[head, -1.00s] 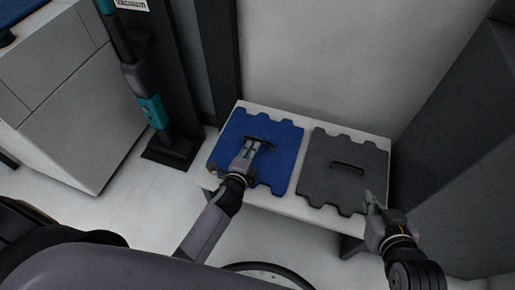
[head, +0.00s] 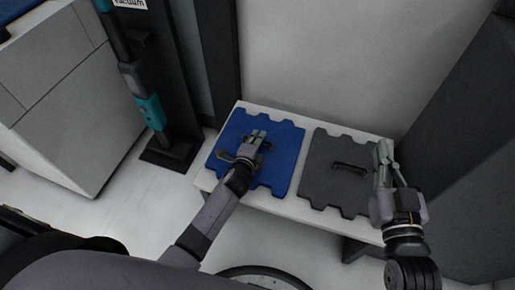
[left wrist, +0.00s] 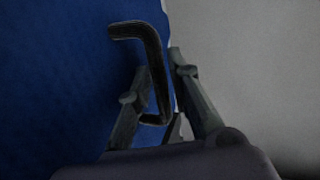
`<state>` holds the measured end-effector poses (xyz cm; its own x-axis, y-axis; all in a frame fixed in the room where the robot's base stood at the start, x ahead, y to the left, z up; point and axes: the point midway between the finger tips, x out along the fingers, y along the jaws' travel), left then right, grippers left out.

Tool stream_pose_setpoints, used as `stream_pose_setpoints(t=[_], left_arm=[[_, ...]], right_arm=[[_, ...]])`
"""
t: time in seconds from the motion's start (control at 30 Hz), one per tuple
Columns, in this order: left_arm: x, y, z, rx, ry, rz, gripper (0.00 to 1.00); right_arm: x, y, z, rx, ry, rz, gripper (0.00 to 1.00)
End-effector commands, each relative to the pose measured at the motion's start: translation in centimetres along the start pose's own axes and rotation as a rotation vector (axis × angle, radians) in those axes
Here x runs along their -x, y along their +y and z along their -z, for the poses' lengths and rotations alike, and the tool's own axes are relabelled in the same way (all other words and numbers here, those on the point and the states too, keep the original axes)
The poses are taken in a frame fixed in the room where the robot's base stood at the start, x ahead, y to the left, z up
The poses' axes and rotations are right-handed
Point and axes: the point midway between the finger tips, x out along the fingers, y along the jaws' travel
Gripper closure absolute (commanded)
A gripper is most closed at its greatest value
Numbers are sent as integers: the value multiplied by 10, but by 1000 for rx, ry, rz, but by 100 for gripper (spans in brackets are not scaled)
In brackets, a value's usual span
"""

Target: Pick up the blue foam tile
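The blue foam tile (head: 284,163) lies flat on the left half of a low white bench, its edges notched. My left gripper (head: 258,133) is over its middle and partly hides its black handle. In the left wrist view the black handle (left wrist: 150,48) stands against the blue tile (left wrist: 50,80) and passes between the two fingers of my left gripper (left wrist: 159,60). The fingers are apart, with a gap beside the handle. My right gripper (head: 384,143) is beside the grey tile's right edge, holding nothing visible. Its finger gap is unclear.
A grey foam tile (head: 322,170) with a black handle lies on the right half of the white bench (head: 258,199). A teal and grey vacuum (head: 149,110) on a dark stand is left of the bench. A wall is behind, and a dark panel (head: 465,165) is at right.

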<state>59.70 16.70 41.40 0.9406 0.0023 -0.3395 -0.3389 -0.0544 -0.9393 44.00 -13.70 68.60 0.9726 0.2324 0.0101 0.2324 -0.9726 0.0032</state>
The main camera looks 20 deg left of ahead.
Motion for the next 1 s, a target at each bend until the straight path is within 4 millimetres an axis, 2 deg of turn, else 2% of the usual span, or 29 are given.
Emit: stream_pose_setpoints(t=[0.2, 0.5, 1.0], left_arm=[[0, 0, 0, 0, 0, 0, 82], [0, 0, 0, 1, 0, -1, 100], [0, 1, 0, 3, 0, -2, 100]], right_arm=[[0, 0, 1, 0, 3, 0, 100], [0, 0, 1, 0, 2, 0, 100], [0, 0, 1, -1, 2, 0, 100]])
